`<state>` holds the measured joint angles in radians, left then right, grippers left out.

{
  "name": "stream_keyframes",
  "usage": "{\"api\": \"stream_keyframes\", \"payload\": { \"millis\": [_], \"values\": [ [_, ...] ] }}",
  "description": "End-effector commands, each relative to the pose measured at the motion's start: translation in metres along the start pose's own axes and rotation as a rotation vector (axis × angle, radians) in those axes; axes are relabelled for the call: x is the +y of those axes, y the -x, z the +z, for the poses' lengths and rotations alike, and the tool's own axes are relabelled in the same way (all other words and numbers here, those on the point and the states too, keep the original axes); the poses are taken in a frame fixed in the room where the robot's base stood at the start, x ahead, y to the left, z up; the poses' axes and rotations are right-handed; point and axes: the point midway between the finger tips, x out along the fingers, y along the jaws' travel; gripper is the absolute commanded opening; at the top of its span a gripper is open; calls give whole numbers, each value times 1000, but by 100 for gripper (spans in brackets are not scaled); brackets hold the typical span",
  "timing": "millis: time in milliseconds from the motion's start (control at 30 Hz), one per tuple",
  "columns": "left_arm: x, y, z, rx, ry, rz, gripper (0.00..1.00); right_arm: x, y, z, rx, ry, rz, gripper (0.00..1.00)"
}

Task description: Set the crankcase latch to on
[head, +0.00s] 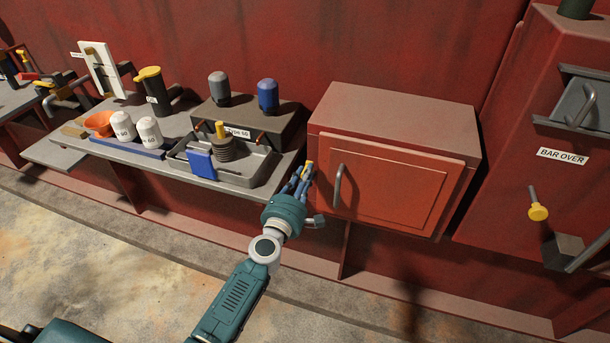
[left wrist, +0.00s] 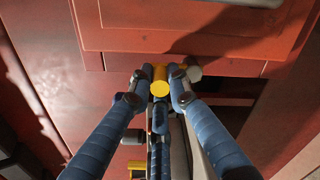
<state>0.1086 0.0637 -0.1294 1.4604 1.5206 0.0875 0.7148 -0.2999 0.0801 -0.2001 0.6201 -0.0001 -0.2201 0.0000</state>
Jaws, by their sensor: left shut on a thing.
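The red crankcase box (head: 390,160) has an orange-red door (head: 395,188) that looks shut, with a grey bar handle (head: 338,186) at its left. My left gripper (head: 304,178) is at the left edge of this door. A bit of yellow also shows at the fingertips in the head view. The rest of the latch is mostly hidden by the fingers, so I cannot tell its setting. My right gripper is not in view.
Left of the box, a grey shelf (head: 62,152) carries white canisters (head: 149,131), an orange funnel (head: 99,122) and a tray (head: 258,178). The floor in front is clear.

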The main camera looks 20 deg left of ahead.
Motion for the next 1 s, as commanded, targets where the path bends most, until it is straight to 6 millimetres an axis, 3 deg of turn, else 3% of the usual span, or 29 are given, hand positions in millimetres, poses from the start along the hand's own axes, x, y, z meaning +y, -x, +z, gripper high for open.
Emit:
{"api": "stream_keyframes", "payload": {
  "millis": [367,1000],
  "values": [
    [-5,1,4,2,-139,-3,0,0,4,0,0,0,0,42],
    [-28,1,18,1,-726,-5,0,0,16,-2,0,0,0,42]
  ]
}}
